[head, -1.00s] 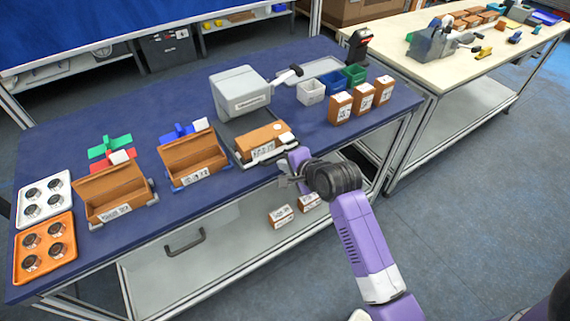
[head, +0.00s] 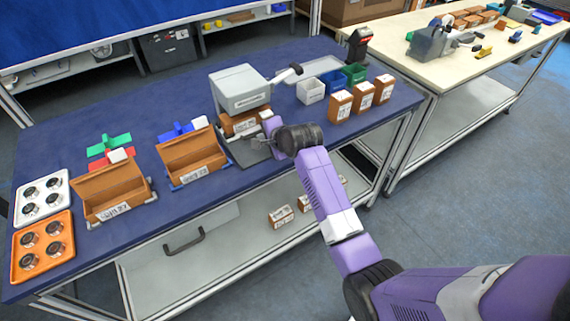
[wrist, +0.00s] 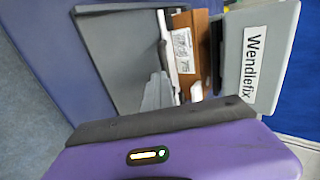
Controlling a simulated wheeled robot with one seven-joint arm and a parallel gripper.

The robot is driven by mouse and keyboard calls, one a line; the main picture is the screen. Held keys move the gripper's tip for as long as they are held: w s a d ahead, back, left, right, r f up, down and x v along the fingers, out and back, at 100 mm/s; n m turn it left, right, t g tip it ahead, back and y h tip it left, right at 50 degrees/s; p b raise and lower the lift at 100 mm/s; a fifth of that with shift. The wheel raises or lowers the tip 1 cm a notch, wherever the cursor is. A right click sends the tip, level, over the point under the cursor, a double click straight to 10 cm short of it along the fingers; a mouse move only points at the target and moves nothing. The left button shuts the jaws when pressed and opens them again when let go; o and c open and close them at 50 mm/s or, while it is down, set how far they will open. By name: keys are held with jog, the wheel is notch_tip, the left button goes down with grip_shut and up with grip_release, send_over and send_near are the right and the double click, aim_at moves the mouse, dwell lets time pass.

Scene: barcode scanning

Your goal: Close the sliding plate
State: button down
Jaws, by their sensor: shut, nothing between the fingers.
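The grey scanner housing (head: 240,88) stands on the blue table; it also shows in the wrist view, marked "Wendlefix" (wrist: 257,55). A brown box (head: 240,122) with a white label (wrist: 183,52) sits on the sliding plate, partly under the housing. The plate's light front edge (wrist: 170,66) shows beside the box; most of the plate is hidden. The dark grey base (head: 246,152) lies bare in front of it. My gripper (head: 262,140) is shut and empty, low over the base at the plate's front edge. Whether it touches the plate is unclear.
Two open brown boxes (head: 192,160) (head: 112,193) stand to the left, with white and orange trays (head: 43,245) beyond. Small bins (head: 311,90) and several labelled boxes (head: 340,105) stand to the right. The table's front edge runs just before the base.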

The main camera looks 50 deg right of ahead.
jog(key=shift+w+r, duration=0.1)
jog(key=shift+r, duration=0.15)
jog(key=shift+v, duration=3.8)
jog(key=shift+f, duration=0.2)
